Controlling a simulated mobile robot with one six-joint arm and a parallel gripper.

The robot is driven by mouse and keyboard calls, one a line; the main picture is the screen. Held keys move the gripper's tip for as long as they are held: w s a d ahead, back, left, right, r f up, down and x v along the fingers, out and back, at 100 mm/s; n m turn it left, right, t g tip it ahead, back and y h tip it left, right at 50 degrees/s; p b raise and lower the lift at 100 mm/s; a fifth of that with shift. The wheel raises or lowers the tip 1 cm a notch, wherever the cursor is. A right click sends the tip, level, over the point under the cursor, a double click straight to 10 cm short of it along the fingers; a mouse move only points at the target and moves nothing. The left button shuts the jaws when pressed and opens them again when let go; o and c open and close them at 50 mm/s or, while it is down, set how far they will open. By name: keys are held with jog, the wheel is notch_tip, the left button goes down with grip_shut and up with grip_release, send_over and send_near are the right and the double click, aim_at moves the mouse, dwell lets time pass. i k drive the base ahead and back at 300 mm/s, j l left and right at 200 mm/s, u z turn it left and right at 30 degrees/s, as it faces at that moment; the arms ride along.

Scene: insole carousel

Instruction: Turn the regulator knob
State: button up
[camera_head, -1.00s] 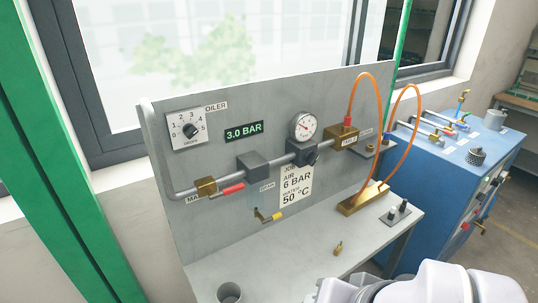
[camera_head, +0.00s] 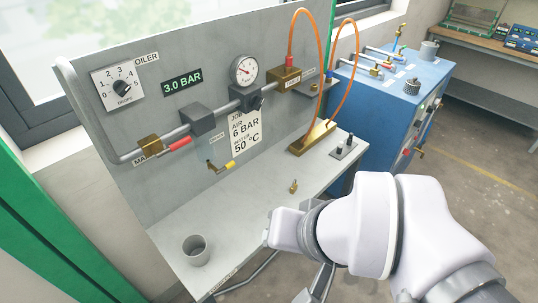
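The regulator is a dark block (camera_head: 245,96) on the grey pipe, below a round white gauge (camera_head: 244,70). A small black knob (camera_head: 257,103) shows at its lower right; its details are too small to tell. A green display (camera_head: 182,82) on the panel reads 3.0 BAR. My gripper's fingers cannot be made out; grey metal parts below the wrist are unclear.
An oiler dial (camera_head: 123,88) is at the panel's upper left. Orange hoses (camera_head: 345,80) arch at the right above a brass block (camera_head: 312,138). A grey cup (camera_head: 195,250) and small brass fitting (camera_head: 293,186) stand on the bench.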

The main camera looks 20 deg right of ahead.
aim_at(256, 102)
jog(key=i+j+z, duration=0.1)
jog(key=z, duration=0.25)
jog(key=i+j+z, duration=0.15)
jog(key=z, duration=0.25)
jog(key=i, duration=0.1)
